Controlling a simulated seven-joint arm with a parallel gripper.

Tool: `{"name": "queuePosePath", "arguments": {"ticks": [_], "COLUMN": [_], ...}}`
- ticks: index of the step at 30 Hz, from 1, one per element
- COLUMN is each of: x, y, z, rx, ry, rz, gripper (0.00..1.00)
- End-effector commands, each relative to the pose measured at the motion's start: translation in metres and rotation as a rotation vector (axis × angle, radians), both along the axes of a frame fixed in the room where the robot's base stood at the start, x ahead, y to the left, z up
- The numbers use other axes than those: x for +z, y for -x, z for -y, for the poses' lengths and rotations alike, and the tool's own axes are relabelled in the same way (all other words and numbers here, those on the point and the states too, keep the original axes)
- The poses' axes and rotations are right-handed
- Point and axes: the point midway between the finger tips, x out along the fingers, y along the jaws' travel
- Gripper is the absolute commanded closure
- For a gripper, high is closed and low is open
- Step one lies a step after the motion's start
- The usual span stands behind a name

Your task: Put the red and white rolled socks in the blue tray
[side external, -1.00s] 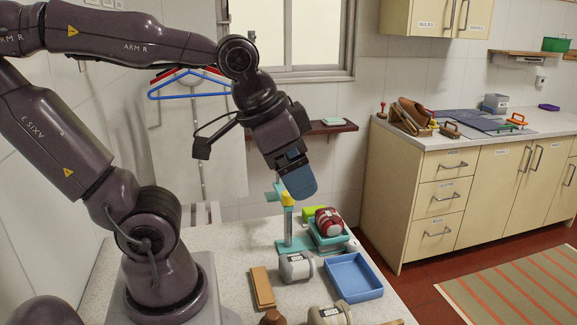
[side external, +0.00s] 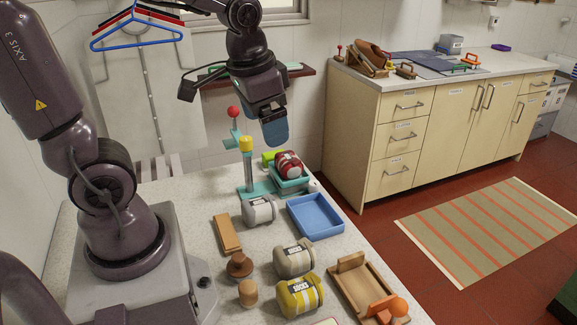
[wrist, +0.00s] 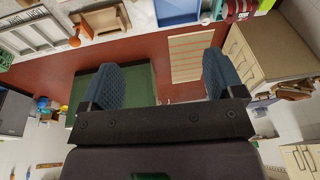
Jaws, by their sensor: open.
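The red and white rolled socks (side external: 289,163) rest in a small teal tray (side external: 292,186) at the back of the counter, beside a teal stand. They also show at the top edge of the wrist view (wrist: 238,8). The blue tray (side external: 316,217) lies in front of them and looks empty; part of it shows in the wrist view (wrist: 178,12). My gripper (side external: 275,136) is above and slightly left of the socks in the side view, apart from them. In the wrist view its two blue fingers (wrist: 160,66) are wide apart with nothing between them.
The teal stand (side external: 249,172) with a yellow part and red ball rises left of the socks. Grey-white (side external: 259,210), beige (side external: 294,259) and yellow (side external: 298,295) sock rolls, a wooden block (side external: 227,234) and a wooden holder (side external: 366,289) occupy the counter.

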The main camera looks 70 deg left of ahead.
Motion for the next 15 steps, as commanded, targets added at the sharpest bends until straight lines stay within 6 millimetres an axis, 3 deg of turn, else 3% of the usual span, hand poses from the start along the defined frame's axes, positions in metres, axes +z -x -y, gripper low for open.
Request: {"name": "queuePosePath", "arguments": {"ticks": [8, 15], "x": [-0.062, -0.129], "y": [-0.061, -0.102], "z": [-0.08, -0.154], "rx": [-0.342, -0.895], "ry": [-0.136, -0.242], "rz": [-0.242, -0.436], "gripper": [0.13, 0.13]}}
